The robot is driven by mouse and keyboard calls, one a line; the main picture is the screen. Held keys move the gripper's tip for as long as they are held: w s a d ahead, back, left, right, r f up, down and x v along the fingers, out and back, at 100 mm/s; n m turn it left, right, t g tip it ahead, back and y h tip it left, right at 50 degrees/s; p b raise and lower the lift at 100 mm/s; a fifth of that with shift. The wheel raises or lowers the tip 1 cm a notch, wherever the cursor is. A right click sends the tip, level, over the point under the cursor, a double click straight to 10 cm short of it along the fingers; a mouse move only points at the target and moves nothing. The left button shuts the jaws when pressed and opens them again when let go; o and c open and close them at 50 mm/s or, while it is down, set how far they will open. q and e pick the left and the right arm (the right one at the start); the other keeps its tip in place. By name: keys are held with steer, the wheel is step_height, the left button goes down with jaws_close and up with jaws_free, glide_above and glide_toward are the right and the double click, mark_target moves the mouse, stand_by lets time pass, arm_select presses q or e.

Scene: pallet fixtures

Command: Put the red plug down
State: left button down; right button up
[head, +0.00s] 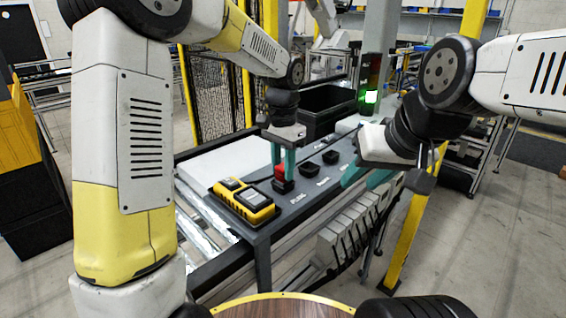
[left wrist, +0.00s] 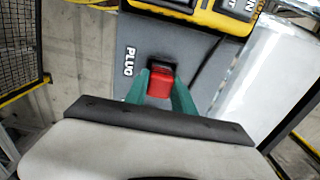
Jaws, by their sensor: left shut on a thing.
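The red plug (head: 279,173) is between the green fingers of my left gripper (head: 283,170), which is shut on it. In the head view the plug is at the first dark socket (head: 283,186), the one marked PLUG, on the grey fixture panel. In the left wrist view the red plug (left wrist: 160,82) is between the green fingertips (left wrist: 160,85), with a dark socket edge showing just beyond it. I cannot tell how deep it sits in the socket. My right gripper (head: 362,178) hangs at the right of the panel; its fingers are partly seen and nothing shows between them.
A yellow and black device (head: 243,200) lies on the panel to the left of the plug. Two more dark sockets (head: 311,168) (head: 331,157) stand to the right. A black bin (head: 325,105) is behind. A white board (head: 222,162) lies at the back left.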

mark_target(283, 166)
arm_select(q)
steer(key=shift+f, duration=0.1)
steer(key=c, duration=1.1)
jaws_free()
steer(key=shift+o, duration=0.2)
step_height(283, 166, up, 11)
steer(key=s+a+r+n+t+h, duration=0.1)
steer(key=s+a+r+n+t, duration=0.25)
steer(key=s+a, duration=0.6)
steer(key=s+a+f+n+t+h, duration=0.1)
steer(key=s+a+f+n, duration=0.3)
steer(key=s, duration=0.6)
steer(key=shift+s+a+n+t, duration=0.35)
steer(key=shift+n+t, duration=0.1)
steer(key=shift+t, duration=0.4)
steer(key=shift+f, duration=0.1)
